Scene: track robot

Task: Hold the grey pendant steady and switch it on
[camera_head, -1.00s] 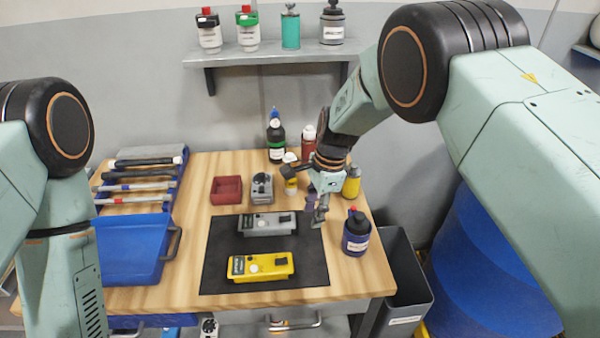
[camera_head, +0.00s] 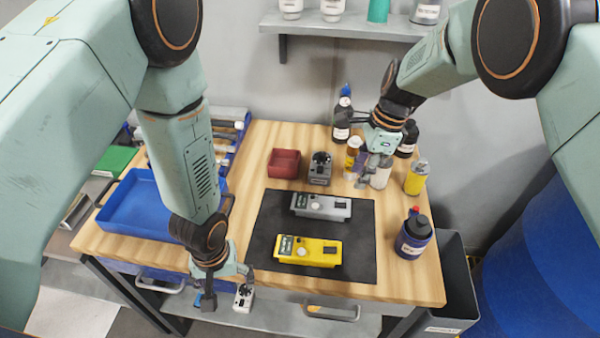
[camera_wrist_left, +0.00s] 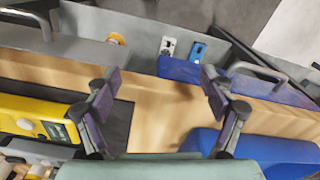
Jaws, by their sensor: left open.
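The grey pendant (camera_head: 320,206) lies flat on the black mat (camera_head: 360,262), behind the yellow pendant (camera_head: 307,250). It has a round knob and a dark block on top. My left gripper (camera_head: 228,285) is open and points down at the table's front edge, left of the mat and apart from both pendants. In the left wrist view its spread fingers (camera_wrist_left: 160,95) have nothing between them, and the yellow pendant (camera_wrist_left: 35,112) shows at the left. My right gripper (camera_head: 373,172) is above the back right of the table by the bottles; its fingers are too small to read.
A blue tray (camera_head: 135,222) stands at the left. A red bin (camera_head: 284,162) and a grey device (camera_head: 320,172) stand behind the mat. Several bottles and a dark blue bottle (camera_head: 413,238) stand at the right. A shelf (camera_head: 345,27) hangs above.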

